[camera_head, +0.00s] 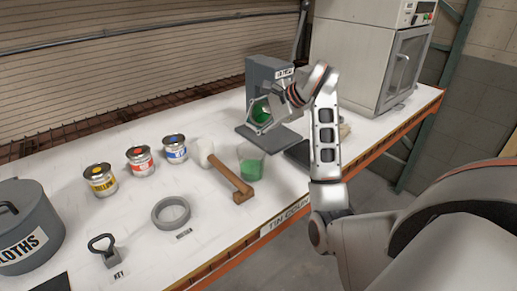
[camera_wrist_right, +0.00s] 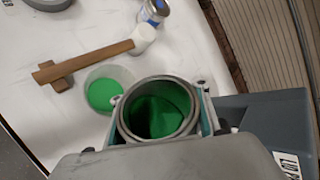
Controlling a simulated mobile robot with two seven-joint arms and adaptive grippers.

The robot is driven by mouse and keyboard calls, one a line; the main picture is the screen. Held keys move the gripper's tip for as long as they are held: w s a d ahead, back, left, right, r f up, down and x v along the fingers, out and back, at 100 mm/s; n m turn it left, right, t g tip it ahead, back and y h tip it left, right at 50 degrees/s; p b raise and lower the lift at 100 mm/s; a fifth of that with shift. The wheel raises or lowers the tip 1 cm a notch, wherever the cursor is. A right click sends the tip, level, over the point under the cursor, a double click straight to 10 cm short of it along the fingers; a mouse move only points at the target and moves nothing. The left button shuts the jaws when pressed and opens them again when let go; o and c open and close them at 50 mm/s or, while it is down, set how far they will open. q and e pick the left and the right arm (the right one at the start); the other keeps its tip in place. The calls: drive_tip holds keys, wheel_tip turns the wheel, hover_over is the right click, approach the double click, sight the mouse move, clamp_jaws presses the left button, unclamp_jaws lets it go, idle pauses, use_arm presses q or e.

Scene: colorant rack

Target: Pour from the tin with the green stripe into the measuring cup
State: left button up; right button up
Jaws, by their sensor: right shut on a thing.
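My right gripper (camera_head: 272,104) is shut on an open metal tin (camera_head: 261,112), with one finger on each side of it in the right wrist view (camera_wrist_right: 160,112). The tin's inside is green (camera_wrist_right: 158,112); I cannot make out its outer stripe. In the head view it is held above the bench, tilted with its mouth towards the camera. The clear measuring cup (camera_head: 251,160) stands upright on the bench, in front of the tin and apart from it, with green liquid inside. The cup also shows in the right wrist view (camera_wrist_right: 106,84). My left gripper is out of view.
A mallet (camera_head: 226,174) lies just left of the cup. Yellow (camera_head: 101,180), red (camera_head: 140,161) and blue (camera_head: 175,149) tins stand further left. A grey machine (camera_head: 268,75) stands behind the held tin. A grey ring (camera_head: 171,213) lies near the front.

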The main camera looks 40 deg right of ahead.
drive_tip(key=shift+d+r, duration=0.1)
idle(0.5)
idle(0.4)
drive_tip(key=shift+h, duration=0.3)
drive_tip(key=shift+n, duration=0.3)
drive_tip(key=shift+r, duration=0.1)
idle(0.4)
